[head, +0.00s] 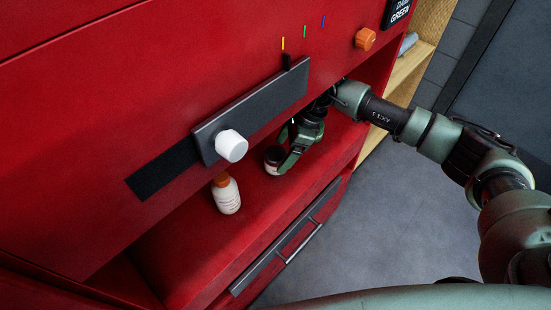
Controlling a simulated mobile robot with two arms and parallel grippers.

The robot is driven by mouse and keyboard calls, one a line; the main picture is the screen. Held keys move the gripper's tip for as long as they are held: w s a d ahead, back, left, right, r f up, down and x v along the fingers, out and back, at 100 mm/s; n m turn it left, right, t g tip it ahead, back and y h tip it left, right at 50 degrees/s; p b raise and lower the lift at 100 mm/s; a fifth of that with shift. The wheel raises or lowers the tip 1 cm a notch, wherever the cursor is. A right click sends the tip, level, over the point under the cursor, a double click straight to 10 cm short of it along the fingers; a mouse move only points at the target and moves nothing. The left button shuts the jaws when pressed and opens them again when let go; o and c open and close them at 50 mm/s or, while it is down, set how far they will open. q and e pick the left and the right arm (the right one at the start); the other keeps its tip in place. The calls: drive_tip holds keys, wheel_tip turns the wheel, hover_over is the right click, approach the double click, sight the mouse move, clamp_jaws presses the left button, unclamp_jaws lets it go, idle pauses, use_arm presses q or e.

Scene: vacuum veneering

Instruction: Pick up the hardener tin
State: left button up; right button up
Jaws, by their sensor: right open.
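A small dark tin (274,153) with a pale label stands on the red shelf of the cabinet, near the middle of the head view; I take it to be the hardener tin. My right gripper (286,157) is open and right beside it, with one green finger in front of the tin's right side. The other finger is mostly hidden behind the tin and the gripper body, so I cannot tell whether either touches it. The tin looks upright on the shelf. My left gripper is not in view.
A white bottle with an orange cap (227,195) stands on the shelf to the left. Above it, a dark slider panel with a white knob (231,146) juts from the red cabinet front (130,90). A drawer handle (300,241) is below the shelf. Grey floor (390,220) lies open at right.

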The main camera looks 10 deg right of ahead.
drive_tip(key=shift+a+r, duration=0.1)
drive_tip(key=shift+a, duration=0.4)
drive_tip(key=b+x, duration=0.2)
drive_tip(key=x, duration=0.3)
drive_tip(key=shift+w+a+b, duration=0.15)
drive_tip(key=shift+w+b, duration=0.05)
drive_tip(key=shift+b, duration=0.2)
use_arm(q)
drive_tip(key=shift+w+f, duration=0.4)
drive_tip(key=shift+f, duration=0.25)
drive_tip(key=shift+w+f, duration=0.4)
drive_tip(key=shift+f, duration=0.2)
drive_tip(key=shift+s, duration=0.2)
use_arm(e)
drive_tip(key=c, duration=1.7)
